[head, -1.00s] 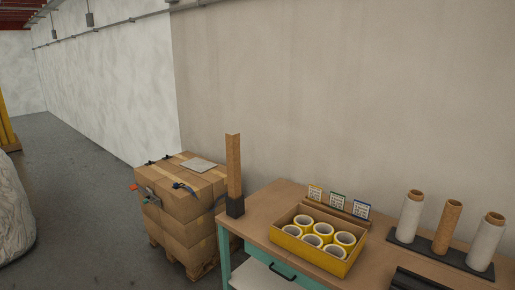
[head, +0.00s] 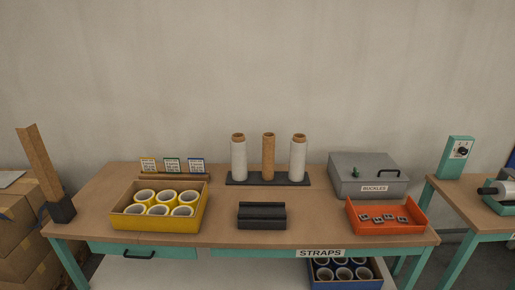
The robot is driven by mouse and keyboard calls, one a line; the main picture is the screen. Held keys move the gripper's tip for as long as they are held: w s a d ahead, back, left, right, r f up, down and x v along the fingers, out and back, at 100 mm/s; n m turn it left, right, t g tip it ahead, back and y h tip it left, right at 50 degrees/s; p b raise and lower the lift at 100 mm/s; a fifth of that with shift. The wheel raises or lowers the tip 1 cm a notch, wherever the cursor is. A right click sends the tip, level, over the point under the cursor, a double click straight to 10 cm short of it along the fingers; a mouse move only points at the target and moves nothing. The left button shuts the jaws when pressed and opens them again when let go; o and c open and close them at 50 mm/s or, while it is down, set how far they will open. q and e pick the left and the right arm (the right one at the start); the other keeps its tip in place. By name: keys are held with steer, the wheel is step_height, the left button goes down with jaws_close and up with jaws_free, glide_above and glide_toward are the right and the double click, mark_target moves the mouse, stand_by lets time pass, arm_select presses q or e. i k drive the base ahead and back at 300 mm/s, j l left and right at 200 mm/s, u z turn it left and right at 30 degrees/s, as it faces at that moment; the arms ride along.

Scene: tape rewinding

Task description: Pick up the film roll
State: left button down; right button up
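Three upright rolls stand on a dark base plate (head: 268,180) at the back middle of the table. The left roll (head: 238,160) and the right roll (head: 298,158) are wrapped in white film with brown cores showing on top. The middle roll (head: 268,157) is bare brown cardboard. Nothing hides the rolls. Neither of my grippers is in view.
The wooden table (head: 225,215) also holds a yellow box (head: 155,223) of tape rolls, a black block (head: 262,216), a grey buckles case (head: 368,172) and an orange tray (head: 386,227). A cardboard post (head: 40,165) stands at the left end. A second table (head: 460,197) is at right.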

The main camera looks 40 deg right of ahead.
mark_target(298, 145)
steer(key=z, duration=1.55)
steer(key=i+l, duration=0.2)
steer(key=l+z, duration=0.05)
steer(key=l, duration=0.05)
